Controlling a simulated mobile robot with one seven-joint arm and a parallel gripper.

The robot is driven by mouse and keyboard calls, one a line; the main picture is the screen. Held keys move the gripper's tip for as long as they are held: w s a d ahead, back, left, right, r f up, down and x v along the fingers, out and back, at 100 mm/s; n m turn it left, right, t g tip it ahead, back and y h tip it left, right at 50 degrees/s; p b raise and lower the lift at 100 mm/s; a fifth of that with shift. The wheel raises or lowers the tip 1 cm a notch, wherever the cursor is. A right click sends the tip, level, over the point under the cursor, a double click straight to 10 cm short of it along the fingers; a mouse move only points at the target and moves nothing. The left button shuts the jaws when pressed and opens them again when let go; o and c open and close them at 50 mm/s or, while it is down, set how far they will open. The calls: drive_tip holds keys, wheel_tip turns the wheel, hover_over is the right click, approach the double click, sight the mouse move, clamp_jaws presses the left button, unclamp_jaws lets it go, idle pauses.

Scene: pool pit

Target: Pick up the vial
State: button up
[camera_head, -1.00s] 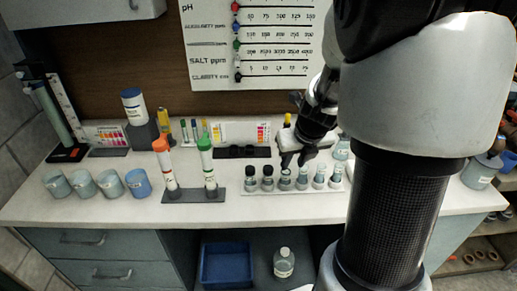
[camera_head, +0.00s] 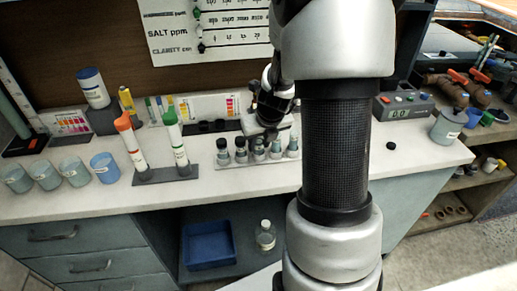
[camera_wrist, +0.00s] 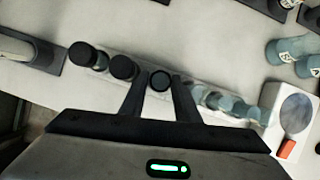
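Several small vials stand in a row in a pale rack (camera_head: 255,162) on the counter. In the wrist view, two dark-capped vials (camera_wrist: 123,68) stand left of my gripper (camera_wrist: 159,82), and paler vials (camera_wrist: 222,102) run off to the right. A dark round-topped vial (camera_wrist: 160,80) shows between my two fingers, with a gap to each finger. My gripper is open. In the head view my gripper (camera_head: 262,138) is at the middle of the row from behind; its fingers are partly hidden among the vials, so contact is unclear.
An orange-capped tube (camera_head: 131,145) and a green-capped tube (camera_head: 175,142) stand in a grey holder left of the rack. Several cups (camera_head: 104,167) are further left. A meter (camera_head: 404,108) and a jar (camera_head: 447,125) are at right. A blue bin (camera_head: 210,246) is below the counter.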

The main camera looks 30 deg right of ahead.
drive_tip(key=c, duration=0.7)
wheel_tip(320, 180, up, 10)
drive_tip(key=p, duration=0.3)
